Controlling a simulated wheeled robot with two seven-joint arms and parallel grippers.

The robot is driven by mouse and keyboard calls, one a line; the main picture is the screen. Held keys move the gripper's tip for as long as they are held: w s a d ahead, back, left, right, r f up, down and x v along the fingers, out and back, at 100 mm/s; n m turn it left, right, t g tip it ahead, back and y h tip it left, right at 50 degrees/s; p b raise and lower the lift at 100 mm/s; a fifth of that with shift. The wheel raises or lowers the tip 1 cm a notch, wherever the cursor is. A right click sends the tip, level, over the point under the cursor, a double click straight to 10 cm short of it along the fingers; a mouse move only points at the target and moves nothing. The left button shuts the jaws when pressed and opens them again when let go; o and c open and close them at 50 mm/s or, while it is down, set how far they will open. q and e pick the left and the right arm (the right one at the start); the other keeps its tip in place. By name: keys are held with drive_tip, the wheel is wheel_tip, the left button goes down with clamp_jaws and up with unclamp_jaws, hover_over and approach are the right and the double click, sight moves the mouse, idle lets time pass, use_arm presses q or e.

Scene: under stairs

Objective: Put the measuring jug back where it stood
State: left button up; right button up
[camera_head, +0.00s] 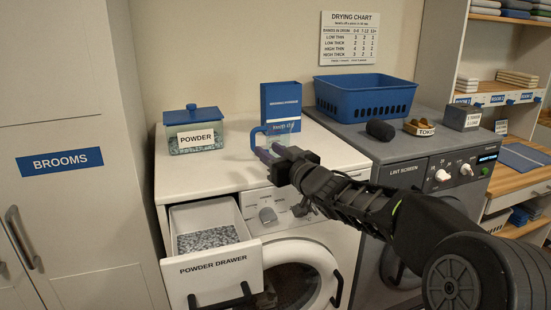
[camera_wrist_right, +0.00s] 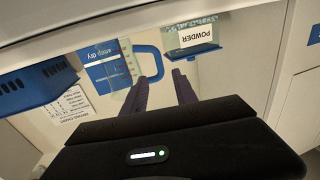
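The clear measuring jug (camera_head: 274,137) with a blue handle (camera_head: 255,138) stands upright on the white washing machine's top, in front of a blue box. In the right wrist view the jug (camera_wrist_right: 122,72) and its blue handle (camera_wrist_right: 159,62) lie just beyond the fingers. My right gripper (camera_head: 266,153) reaches in from the right, low beside the jug, and hides part of it. In the wrist view its two purple fingers (camera_wrist_right: 161,76) are apart, with the handle's outer bar showing between the tips. I cannot tell whether they touch it. My left gripper is out of view.
The powder drawer (camera_head: 213,266) is pulled out, with grey granules inside. A lidded powder tub (camera_head: 194,132) stands left of the jug, the blue box (camera_head: 281,98) behind. A blue basket (camera_head: 365,95) sits on the grey dryer. The white top's front left is clear.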

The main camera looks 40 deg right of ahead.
drive_tip(key=shift+s+a, duration=0.15)
drive_tip(key=shift+s, duration=1.05)
idle(0.7)
